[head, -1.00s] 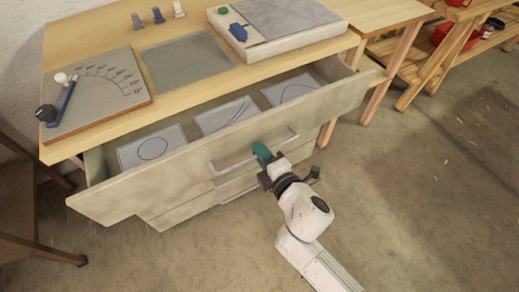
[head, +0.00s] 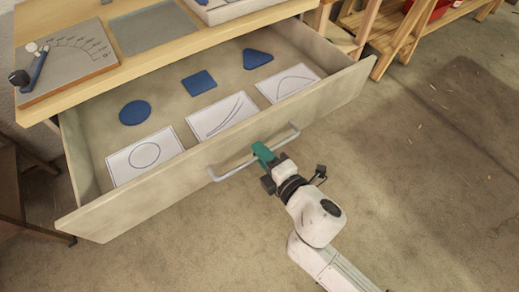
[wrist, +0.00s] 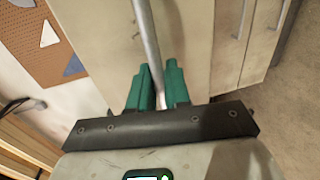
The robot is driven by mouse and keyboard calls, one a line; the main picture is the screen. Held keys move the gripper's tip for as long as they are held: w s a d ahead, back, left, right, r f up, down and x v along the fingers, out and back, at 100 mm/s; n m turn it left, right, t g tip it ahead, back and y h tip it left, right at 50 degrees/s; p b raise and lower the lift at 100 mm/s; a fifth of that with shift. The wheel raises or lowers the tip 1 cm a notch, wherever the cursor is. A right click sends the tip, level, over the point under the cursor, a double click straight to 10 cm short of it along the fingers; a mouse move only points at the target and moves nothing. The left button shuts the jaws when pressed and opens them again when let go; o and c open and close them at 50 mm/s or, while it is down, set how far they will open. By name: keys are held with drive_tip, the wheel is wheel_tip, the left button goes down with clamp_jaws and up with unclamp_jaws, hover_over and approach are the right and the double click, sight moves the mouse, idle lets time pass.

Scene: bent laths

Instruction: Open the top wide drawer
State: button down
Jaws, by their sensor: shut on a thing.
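The top wide drawer (head: 240,150) stands far out from under the wooden worktop, its inside in plain view. Its silver bar handle (head: 232,172) runs along the drawer front. My gripper (head: 263,154) is shut on this handle, right of its middle in the head view. In the wrist view the green fingers of my gripper (wrist: 157,90) stand on both sides of the handle bar (wrist: 147,40). In the drawer lie three white cards with drawn lines and, behind them, a blue disc (head: 135,112), a blue square (head: 199,83) and a blue triangle (head: 257,59).
The worktop (head: 130,62) carries a grey angle board (head: 68,62) and a grey mat (head: 155,27). A dark wooden frame (head: 25,205) stands at the left. Wooden shelving (head: 395,40) is at the upper right. The floor (head: 430,180) on the right is clear.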

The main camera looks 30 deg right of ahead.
drive_tip(key=shift+f, duration=0.1)
drive_tip(key=c, duration=1.3)
unclamp_jaws()
drive_tip(key=shift+c, duration=0.2)
drive_tip(key=s+r+b, duration=0.1)
drive_tip(key=s+r, duration=0.1)
drive_tip(key=s, duration=0.8)
drive_tip(key=shift+s+b, duration=0.3)
drive_tip(key=shift+r, duration=0.1)
